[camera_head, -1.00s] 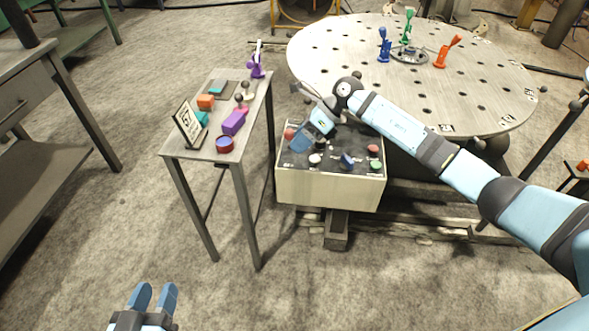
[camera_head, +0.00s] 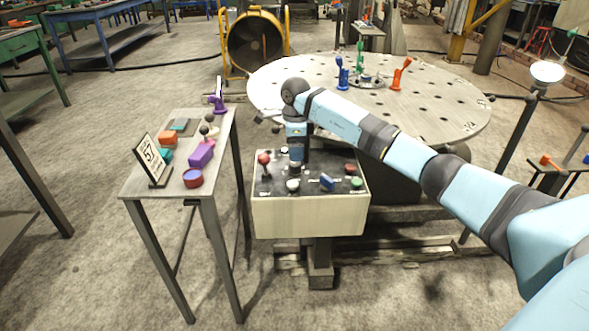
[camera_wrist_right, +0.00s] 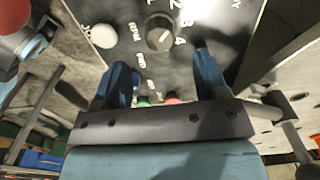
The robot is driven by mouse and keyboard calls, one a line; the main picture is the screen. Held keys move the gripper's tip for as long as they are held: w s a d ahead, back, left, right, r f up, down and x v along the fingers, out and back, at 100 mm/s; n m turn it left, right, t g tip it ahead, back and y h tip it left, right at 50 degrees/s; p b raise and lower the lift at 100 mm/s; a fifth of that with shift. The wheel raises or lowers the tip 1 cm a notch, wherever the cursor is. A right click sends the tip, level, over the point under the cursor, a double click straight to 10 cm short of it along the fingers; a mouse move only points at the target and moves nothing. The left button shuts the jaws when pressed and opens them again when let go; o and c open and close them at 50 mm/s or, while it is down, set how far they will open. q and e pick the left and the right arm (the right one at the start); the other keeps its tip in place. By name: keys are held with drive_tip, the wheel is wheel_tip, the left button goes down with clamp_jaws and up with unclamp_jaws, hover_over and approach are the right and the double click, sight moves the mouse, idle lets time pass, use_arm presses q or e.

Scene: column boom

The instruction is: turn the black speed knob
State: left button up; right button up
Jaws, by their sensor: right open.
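In the right wrist view a dark round knob (camera_wrist_right: 160,33) stands on the black panel, with pale letters around it. My right gripper (camera_wrist_right: 162,62) is open, one finger on each side below the knob in that picture; I cannot tell if they touch it. In the head view my right gripper (camera_head: 297,162) points down over the back of the control box (camera_head: 310,216), and its arm hides part of the panel. I cannot make out the black knob in the head view. My left gripper is not in view.
The panel also bears a red ball-topped lever (camera_head: 264,159), a white button (camera_head: 292,184), a blue switch (camera_head: 327,182) and red and green buttons (camera_head: 356,183). A narrow table (camera_head: 150,190) with small objects stands left; a perforated round table (camera_head: 440,110) is behind.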

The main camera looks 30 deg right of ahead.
sight(295, 164)
use_arm(q)
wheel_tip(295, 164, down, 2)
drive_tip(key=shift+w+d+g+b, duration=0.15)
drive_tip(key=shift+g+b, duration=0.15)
drive_tip(key=shift+b, duration=0.35)
use_arm(e)
wheel_tip(295, 164, down, 6)
drive_tip(key=shift+f, duration=0.1)
drive_tip(key=shift+c, duration=0.5)
drive_tip(key=c, duration=0.8)
drive_tip(key=shift+r+m+p, duration=0.25)
drive_tip(key=shift+m+p, duration=0.25)
drive_tip(key=shift+p, duration=0.35)
drive_tip(key=shift+m+p, duration=0.4)
drive_tip(key=shift+p, duration=0.05)
drive_tip(key=m+p, duration=0.5)
drive_tip(key=m, duration=0.1)
drive_tip(key=shift+f+p, duration=0.1)
drive_tip(key=shift+p, duration=0.2)
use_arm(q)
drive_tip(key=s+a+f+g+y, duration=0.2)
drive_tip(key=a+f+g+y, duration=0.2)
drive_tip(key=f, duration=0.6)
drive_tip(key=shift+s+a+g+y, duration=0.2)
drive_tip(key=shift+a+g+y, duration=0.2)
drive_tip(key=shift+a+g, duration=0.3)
use_arm(e)
drive_tip(key=shift+m, duration=0.6)
drive_tip(key=shift+f, duration=0.1)
